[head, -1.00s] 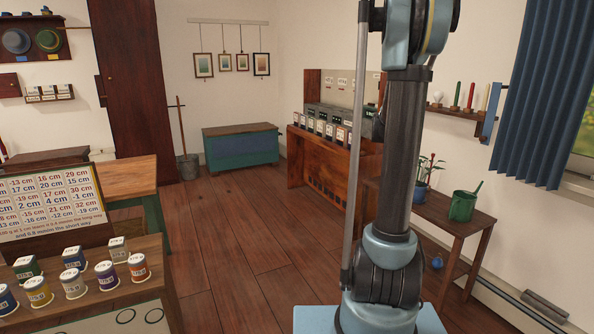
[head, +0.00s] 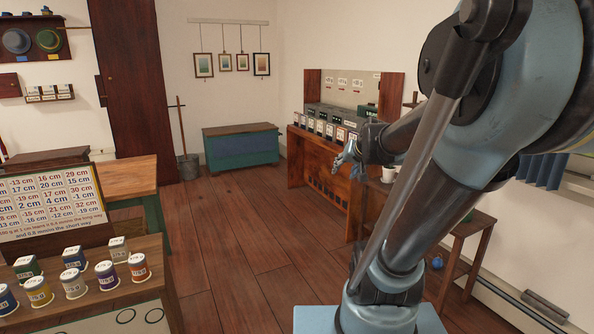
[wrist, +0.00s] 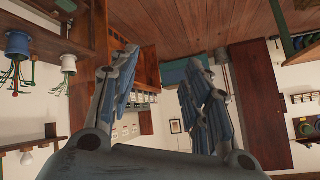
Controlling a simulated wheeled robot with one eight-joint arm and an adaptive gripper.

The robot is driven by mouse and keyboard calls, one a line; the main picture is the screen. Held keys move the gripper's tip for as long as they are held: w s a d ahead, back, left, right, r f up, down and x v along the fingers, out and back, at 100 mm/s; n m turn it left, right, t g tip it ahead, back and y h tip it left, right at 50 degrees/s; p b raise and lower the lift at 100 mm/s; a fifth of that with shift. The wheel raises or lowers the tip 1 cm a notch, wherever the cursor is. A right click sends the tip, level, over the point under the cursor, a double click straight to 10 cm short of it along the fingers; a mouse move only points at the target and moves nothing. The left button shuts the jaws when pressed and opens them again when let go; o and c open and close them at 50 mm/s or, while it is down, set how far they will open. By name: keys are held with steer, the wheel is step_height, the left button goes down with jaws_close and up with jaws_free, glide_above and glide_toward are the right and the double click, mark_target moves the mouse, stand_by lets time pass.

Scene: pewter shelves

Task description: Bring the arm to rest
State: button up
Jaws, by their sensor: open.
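My arm (head: 405,235) rises from its blue base and bends across the right of the head view. Its end with my gripper (head: 347,163) hangs in the air in front of the wooden cabinet (head: 326,165). In the wrist view, which is upside down, the fingers of my gripper (wrist: 160,95) are spread wide apart. Nothing is between them.
Several labelled tins (head: 74,283) stand on the counter at left. A side table (head: 470,232) is partly behind my arm at right. A blue-green chest (head: 241,146) and a bucket (head: 188,166) stand at the back wall. The middle floor (head: 225,230) is clear.

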steer(key=s+f+g, duration=0.2)
steer(key=s+f, duration=0.2)
steer(key=s, duration=0.4)
steer(key=s+d+f+n+g+h, duration=0.1)
steer(key=s+f+g, duration=0.1)
steer(key=s+f, duration=0.3)
steer(key=s+d+f+n+g+h, duration=0.1)
steer(key=s+f+g, duration=0.2)
steer(key=s, duration=0.7)
steer(key=shift+s+d+f, duration=0.15)
steer(key=shift+s+f, duration=0.25)
steer(key=shift+f, duration=0.5)
steer(key=shift+w+f, duration=0.2)
steer(key=shift+w, duration=0.3)
